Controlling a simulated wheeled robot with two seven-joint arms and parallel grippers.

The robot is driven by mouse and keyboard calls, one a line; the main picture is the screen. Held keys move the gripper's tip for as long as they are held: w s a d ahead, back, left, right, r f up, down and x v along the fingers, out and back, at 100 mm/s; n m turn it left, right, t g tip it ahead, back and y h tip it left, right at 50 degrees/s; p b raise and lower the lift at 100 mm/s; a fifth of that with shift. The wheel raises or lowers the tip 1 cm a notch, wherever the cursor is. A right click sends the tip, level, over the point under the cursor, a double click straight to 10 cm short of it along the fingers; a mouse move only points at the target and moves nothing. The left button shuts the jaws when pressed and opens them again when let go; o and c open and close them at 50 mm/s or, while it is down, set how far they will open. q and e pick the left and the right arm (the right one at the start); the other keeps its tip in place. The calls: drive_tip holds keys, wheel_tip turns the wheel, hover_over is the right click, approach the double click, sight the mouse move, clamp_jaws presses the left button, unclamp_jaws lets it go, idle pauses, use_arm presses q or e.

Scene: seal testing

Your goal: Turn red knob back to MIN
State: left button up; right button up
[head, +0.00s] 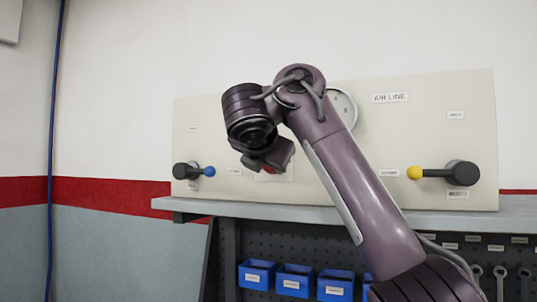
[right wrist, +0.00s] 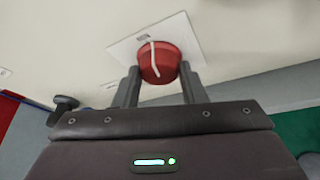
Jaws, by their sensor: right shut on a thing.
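The red knob (right wrist: 159,66) sits on a white plate (right wrist: 127,49) on the panel, with a white pointer line across its face. In the right wrist view my right gripper (right wrist: 160,85) has one finger on each side of the knob and is shut on it. In the head view my right arm reaches across the panel, and its gripper (head: 268,160) hides most of the knob; only a bit of red shows. The MIN mark is not readable. My left gripper is not in view.
A blue-tipped lever (head: 208,171) is on the panel's left and a yellow-tipped lever (head: 416,173) on its right. A gauge (head: 342,105) is partly behind my arm. A grey shelf (head: 300,212) runs below, above blue bins (head: 295,281) and hanging wrenches (head: 500,280).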

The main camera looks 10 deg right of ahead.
drive_tip(key=shift+f+n+g+h+p, duration=0.1)
drive_tip(key=shift+n+g+h+p, duration=0.35)
drive_tip(key=shift+n, duration=0.35)
drive_tip(key=shift+w, duration=0.1)
drive_tip(key=o, duration=1)
drive_tip(key=b+v, duration=0.4)
drive_tip(key=v, duration=0.4)
drive_tip(key=shift+w, duration=0.1)
